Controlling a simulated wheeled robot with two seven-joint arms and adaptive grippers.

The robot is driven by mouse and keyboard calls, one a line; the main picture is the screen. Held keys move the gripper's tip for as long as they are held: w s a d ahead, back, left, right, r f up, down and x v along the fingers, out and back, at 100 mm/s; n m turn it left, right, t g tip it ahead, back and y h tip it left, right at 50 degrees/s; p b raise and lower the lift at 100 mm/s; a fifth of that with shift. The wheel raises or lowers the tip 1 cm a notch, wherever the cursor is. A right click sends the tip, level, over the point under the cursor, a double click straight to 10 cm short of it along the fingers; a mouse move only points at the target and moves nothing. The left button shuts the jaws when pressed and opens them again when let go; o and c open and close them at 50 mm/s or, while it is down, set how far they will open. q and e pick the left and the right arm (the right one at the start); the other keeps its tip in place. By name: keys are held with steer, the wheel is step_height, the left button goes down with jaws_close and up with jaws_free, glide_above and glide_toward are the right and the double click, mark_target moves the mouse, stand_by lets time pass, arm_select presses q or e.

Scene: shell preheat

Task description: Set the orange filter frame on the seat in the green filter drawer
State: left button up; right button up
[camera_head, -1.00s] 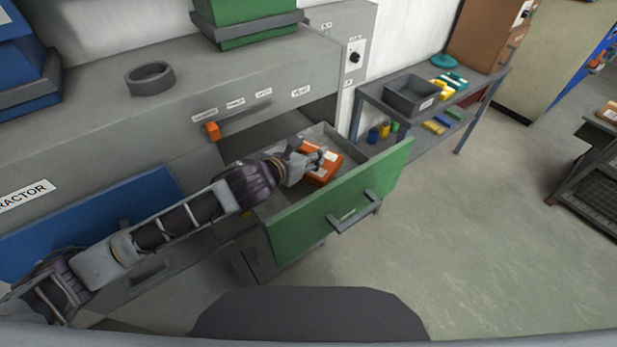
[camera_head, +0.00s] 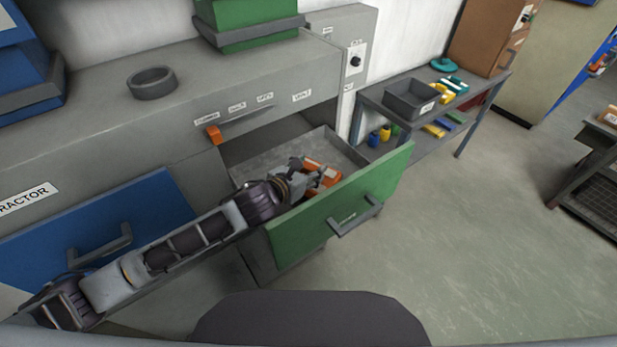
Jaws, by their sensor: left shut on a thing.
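The green filter drawer (camera_head: 385,180) stands pulled out of the grey cabinet. Its grey inside (camera_head: 265,165) shows behind the green front panel. My left gripper (camera_head: 317,176) reaches in over the drawer from the left and is shut on the orange filter frame (camera_head: 313,164). The frame is close behind the front panel, partly covered by the gripper fingers. I cannot tell whether it touches the drawer floor. The seat cannot be made out; the gripper, frame and front panel cover that part of the drawer. My right gripper is not in view.
An orange lever (camera_head: 213,134) is on the cabinet face. A grey ring (camera_head: 151,82) lies on the cabinet top. A side table with a dark bin (camera_head: 410,99) stands right. Open floor lies front right.

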arm_select(q)
steer(key=shift+f, duration=1.75)
steer(key=shift+f, duration=0.1)
steer(key=o, duration=1.2)
steer(key=shift+o, duration=0.2)
steer(key=b+v, duration=0.1)
steer(key=v, duration=1.1)
